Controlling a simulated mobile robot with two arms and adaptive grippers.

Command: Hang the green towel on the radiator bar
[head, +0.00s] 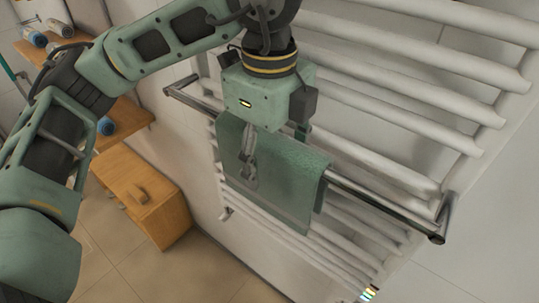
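The green towel (290,180) is draped over the metal bar (375,203) in front of the white radiator. Its near side hangs down in front of the bar, and a small part of the far side shows at its right edge. My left gripper (250,170) is directly above and at the towel's left part, pointing down. One finger lies in front of the towel's near face. The other finger is mostly hidden behind the towel and the gripper body, so its grip is unclear. My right gripper is out of view.
The white radiator (400,95) with several slats stands close behind the bar. A wooden cabinet (150,195) stands on the tiled floor at the left. Wooden shelves (125,122) with blue-capped containers are on the left wall. Floor between is clear.

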